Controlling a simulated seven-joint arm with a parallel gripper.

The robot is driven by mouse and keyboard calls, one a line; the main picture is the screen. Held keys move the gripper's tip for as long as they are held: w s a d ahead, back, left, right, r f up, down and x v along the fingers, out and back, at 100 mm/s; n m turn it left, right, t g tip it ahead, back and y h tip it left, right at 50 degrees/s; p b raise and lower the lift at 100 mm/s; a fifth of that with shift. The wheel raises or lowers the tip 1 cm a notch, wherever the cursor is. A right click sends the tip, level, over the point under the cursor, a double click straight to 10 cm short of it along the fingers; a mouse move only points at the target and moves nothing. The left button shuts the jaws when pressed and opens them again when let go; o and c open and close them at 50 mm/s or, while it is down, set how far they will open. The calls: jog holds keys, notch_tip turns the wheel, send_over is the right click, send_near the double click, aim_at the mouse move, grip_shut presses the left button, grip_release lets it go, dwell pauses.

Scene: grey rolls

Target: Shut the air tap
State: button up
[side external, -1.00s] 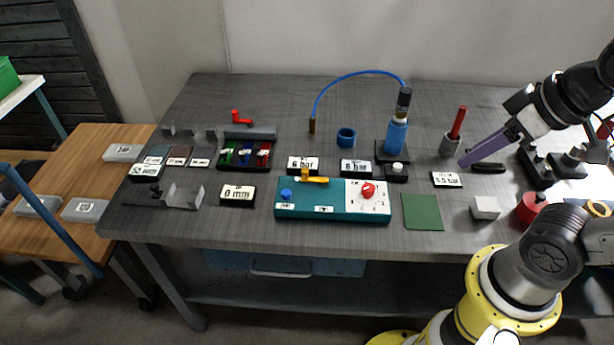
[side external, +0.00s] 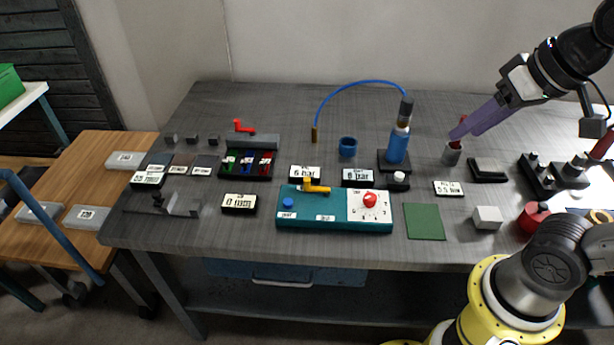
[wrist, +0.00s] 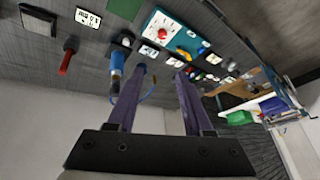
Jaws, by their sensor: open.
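The teal panel (side external: 300,217) sits mid-table; it also shows at the top of the wrist view (wrist: 192,40). A yellow lever (side external: 317,188), apparently the air tap, is on its back edge, its arm pointing right. The panel also carries a blue button (side external: 288,202) and a red knob (side external: 370,199) on a white dial. My gripper (side external: 457,136), with long purple fingers, is in the air at the right, well away from the lever, overlapping the grey cup in the picture. In the wrist view the fingers (wrist: 160,70) are apart with nothing held between them.
A blue bottle (side external: 397,146) with a looping blue hose (side external: 350,87) stands between my gripper and the panel's back. A grey cup (side external: 451,156) is below my fingers. A green mat (side external: 424,222) and a white block (side external: 487,217) lie right of the panel.

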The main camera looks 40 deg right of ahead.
jog(key=w+a+r+m, duration=0.1)
jog(key=w+r+m, duration=0.15)
jog(key=w, duration=0.55)
jog(key=g, duration=0.6)
send_over(307, 179)
notch_tip(307, 179, down, 14)
jog(key=shift+m, duration=0.45)
notch_tip(307, 179, down, 14)
jog(key=shift+r, duration=0.25)
grip_shut()
